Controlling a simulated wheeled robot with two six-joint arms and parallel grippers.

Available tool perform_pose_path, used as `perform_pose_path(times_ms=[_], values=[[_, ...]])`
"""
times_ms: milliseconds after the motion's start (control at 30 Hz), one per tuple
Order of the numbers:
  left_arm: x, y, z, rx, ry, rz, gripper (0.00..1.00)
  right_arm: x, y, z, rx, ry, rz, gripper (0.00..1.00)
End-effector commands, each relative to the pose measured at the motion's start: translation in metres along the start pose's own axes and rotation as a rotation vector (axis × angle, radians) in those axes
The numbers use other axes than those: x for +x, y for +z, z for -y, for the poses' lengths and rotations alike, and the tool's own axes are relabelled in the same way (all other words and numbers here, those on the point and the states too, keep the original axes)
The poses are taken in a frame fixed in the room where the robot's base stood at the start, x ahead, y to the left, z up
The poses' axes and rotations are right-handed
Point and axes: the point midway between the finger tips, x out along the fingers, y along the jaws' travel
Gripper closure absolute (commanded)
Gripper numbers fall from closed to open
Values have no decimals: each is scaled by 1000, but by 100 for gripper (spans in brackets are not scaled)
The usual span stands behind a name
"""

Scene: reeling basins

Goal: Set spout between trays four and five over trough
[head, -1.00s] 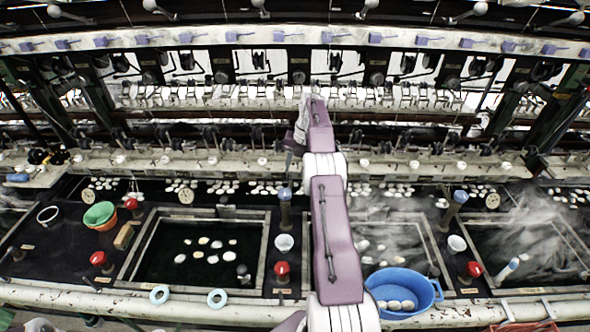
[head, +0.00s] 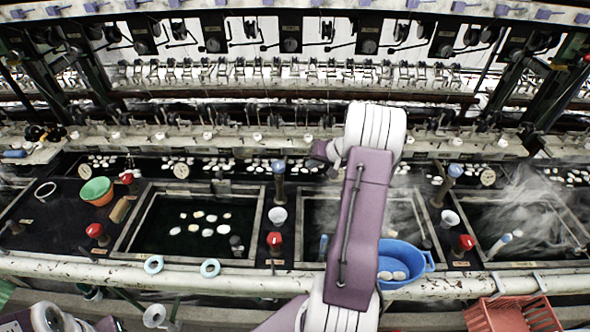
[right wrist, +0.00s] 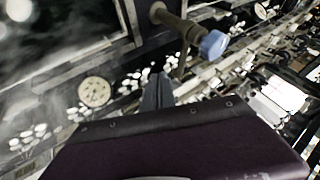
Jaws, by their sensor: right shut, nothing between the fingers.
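In the head view a blue-capped upright spout (head: 279,180) stands on the black deck between two sunken basins, and another spout (head: 447,184) stands further right. I cannot read tray numbers. In the right wrist view a brown spout with a pale blue cap (right wrist: 213,44) lies just beyond my right gripper's fingers (right wrist: 158,90); they are shut and empty, with no clear contact. In the head view my right gripper (head: 320,150) points left above the far deck, partly hidden by my wrist. Part of my left arm shows at the bottom left; its jaw state is unclear.
A blue tub (head: 432,262) holds pale cocoons beside my forearm. Red knobs (head: 275,239) stand along the front deck. Green and orange bowls (head: 97,190) are at left, a red crate (head: 510,315) at lower right. Steam drifts over the right basins.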

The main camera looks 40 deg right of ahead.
Motion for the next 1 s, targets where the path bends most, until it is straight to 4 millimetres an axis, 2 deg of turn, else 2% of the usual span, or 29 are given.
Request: perform_pose_path(times_ms=[33, 100, 267, 367, 767, 900, 1000], values=[[4, 0, 0, 0, 0, 0, 75, -7, -8, -5, -1, 9, -26, 100], [4, 0, 0, 0, 0, 0, 75, -12, -11, -10, 2, 15, -37, 100], [2, 0, 0, 0, 0, 0, 75, -10, -11, -10, 2, 14, -35, 100], [0, 0, 0, 0, 0, 0, 75, 2, -11, -9, 2, 12, -32, 100], [-20, -2, 0, 0, 0, 0, 75, 87, -14, -10, -1, 13, -31, 100], [-34, -4, -1, 0, 0, 0, 75, 93, -18, 13, -3, 12, -33, 100], [-39, -4, -1, 0, 0, -1, 75, 98, -18, 22, -3, 13, -33, 100]])
